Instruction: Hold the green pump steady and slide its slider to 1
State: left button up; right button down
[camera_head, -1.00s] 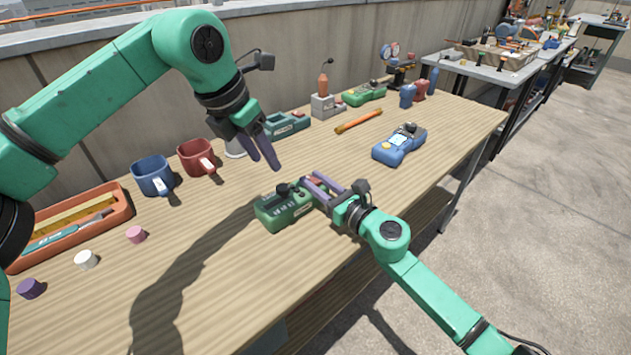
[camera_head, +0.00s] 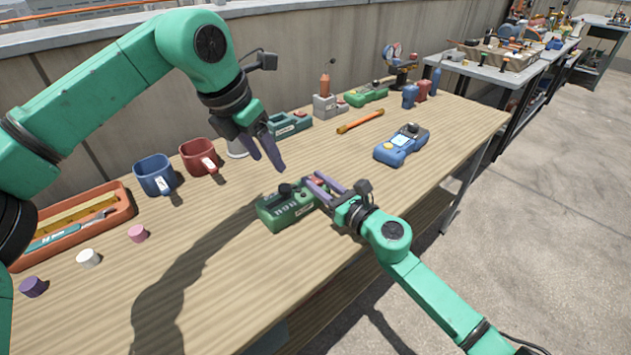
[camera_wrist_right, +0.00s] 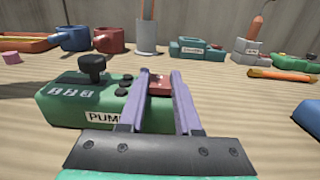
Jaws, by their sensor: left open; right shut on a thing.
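The green pump (camera_head: 275,216) stands on the wooden table in front of me, with a black slider knob (camera_wrist_right: 92,67) on its top. In the right wrist view the green pump (camera_wrist_right: 62,112) shows a PUMP label and a row of digits beside the knob. My right gripper (camera_head: 314,181) is shut on the pump's right end, its purple fingers on either side of a red part (camera_wrist_right: 159,84). My left gripper (camera_head: 270,164) is open and empty, above and behind the pump, apart from it. The slider's exact setting is too small to tell.
Behind stand a blue mug (camera_head: 153,174), a red mug (camera_head: 198,156) and a teal device (camera_head: 290,125). A blue device (camera_head: 400,150) sits to the right. An orange tray (camera_head: 120,212) and small pegs lie left. The table in front of the pump is clear.

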pick_arm(q)
jog(key=s+d+r+h, duration=0.1)
jog(key=d+r+h, duration=0.6)
jog(key=d+r, duration=0.25)
jog(key=d+r+n+t+h, duration=0.1)
jog(key=d+r+h, duration=0.15)
jog(key=r, duration=0.45)
jog(key=d+r+n+t+h, duration=0.1)
jog(key=r+h, duration=0.3)
jog(key=r, duration=0.3)
jog(key=w+a+r+n+t+y, duration=0.1)
jog(key=w+a+r+n+t, duration=1)
jog(key=n, duration=0.6)
jog(key=w+a+f+n+t+y, duration=0.3)
jog(key=n+y, duration=0.2)
jog(key=n, duration=0.1)
jog(key=n+g+y, duration=0.6)
jog(key=g, duration=1.1)
send_near(284, 187)
jog(key=x, duration=0.8)
jog(key=shift+w+d, duration=0.1)
grip_shut()
